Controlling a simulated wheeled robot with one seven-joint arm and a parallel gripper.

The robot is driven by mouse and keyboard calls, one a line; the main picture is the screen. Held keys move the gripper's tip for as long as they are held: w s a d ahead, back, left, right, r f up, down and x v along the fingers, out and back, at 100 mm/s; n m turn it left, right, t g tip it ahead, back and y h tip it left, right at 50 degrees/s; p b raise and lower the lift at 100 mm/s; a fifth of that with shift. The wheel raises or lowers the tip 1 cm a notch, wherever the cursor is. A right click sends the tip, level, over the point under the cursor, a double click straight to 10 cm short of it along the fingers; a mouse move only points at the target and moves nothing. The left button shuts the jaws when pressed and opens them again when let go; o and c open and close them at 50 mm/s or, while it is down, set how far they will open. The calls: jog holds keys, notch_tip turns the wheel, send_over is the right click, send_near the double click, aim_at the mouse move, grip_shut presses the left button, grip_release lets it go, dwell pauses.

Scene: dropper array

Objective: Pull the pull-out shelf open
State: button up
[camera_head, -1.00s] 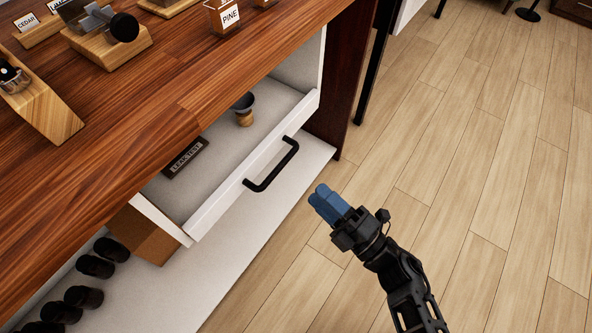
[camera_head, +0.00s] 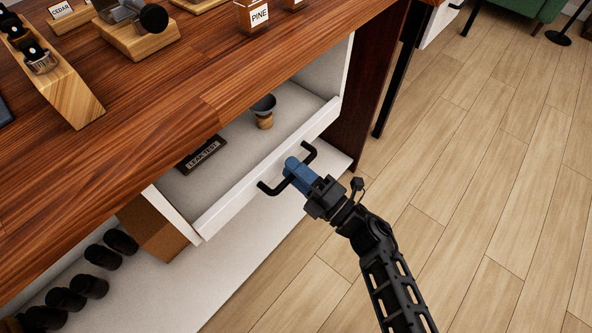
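The pull-out shelf (camera_head: 225,208) is a white drawer under the wooden counter, standing partly open. Its black bar handle (camera_head: 268,188) is on the front face. My gripper (camera_head: 293,166) has its blue fingers at the middle of the handle and covers that part of the bar. Whether the fingers are closed on the bar or only around it cannot be told. Inside the shelf are a dark block marked LEAK TEST (camera_head: 202,154) and a small cup with a dark top and tan base (camera_head: 264,112).
The wooden counter (camera_head: 190,95) overhangs the shelf and carries wooden stands and a jar marked PINE (camera_head: 254,17). Several dark cylinders (camera_head: 90,286) sit on the white lower board (camera_head: 165,285), beside a brown box (camera_head: 150,235).

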jog(key=shift+c, duration=0.2)
grip_shut()
dwell(0.4)
